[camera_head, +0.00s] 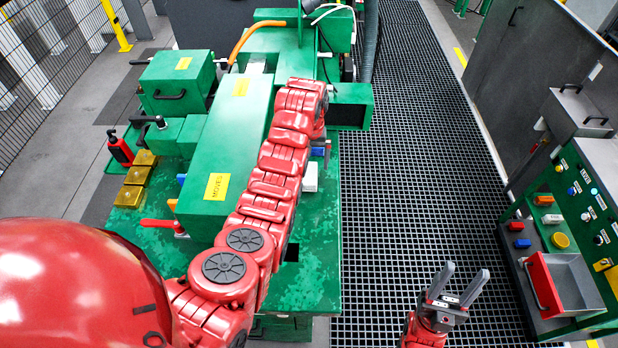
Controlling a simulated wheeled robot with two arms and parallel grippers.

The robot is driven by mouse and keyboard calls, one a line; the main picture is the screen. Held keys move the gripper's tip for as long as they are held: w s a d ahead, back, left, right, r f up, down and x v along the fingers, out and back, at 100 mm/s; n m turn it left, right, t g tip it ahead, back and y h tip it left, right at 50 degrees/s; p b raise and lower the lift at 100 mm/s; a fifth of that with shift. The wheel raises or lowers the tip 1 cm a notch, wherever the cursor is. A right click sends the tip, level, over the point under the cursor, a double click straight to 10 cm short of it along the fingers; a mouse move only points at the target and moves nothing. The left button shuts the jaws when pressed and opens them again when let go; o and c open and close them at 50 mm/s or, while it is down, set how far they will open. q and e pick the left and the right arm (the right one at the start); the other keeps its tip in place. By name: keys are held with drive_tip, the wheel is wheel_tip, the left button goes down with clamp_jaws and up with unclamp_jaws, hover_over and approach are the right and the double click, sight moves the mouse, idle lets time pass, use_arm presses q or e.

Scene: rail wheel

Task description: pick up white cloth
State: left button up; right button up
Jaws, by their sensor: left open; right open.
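No thing in view is clearly a cloth. A small white item (311,177) lies on the green machine beside my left arm, partly covered by it; I cannot tell if it is cloth. Another small white item (552,218) lies on the right-hand console shelf. My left arm reaches up across the machine, and its fingers are hidden. My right gripper (455,288) is at the bottom, right of centre, open and empty above the grating, apart from both white items.
The green machine (318,262) fills the middle, with yellow blocks (139,175) and a red-handled lever (160,225). A green console (596,165) with a red tray (562,285) stands at right. Between them the dark grating (420,150) is clear.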

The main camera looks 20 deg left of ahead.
sight(309, 173)
use_arm(q)
drive_tip(key=f+p, duration=0.1)
drive_tip(key=f, duration=0.1)
drive_tip(key=s+f+p, duration=0.1)
drive_tip(key=f, duration=0.1)
drive_tip(key=shift+f, duration=0.2)
clamp_jaws()
idle(0.3)
drive_tip(key=shift+r, duration=0.1)
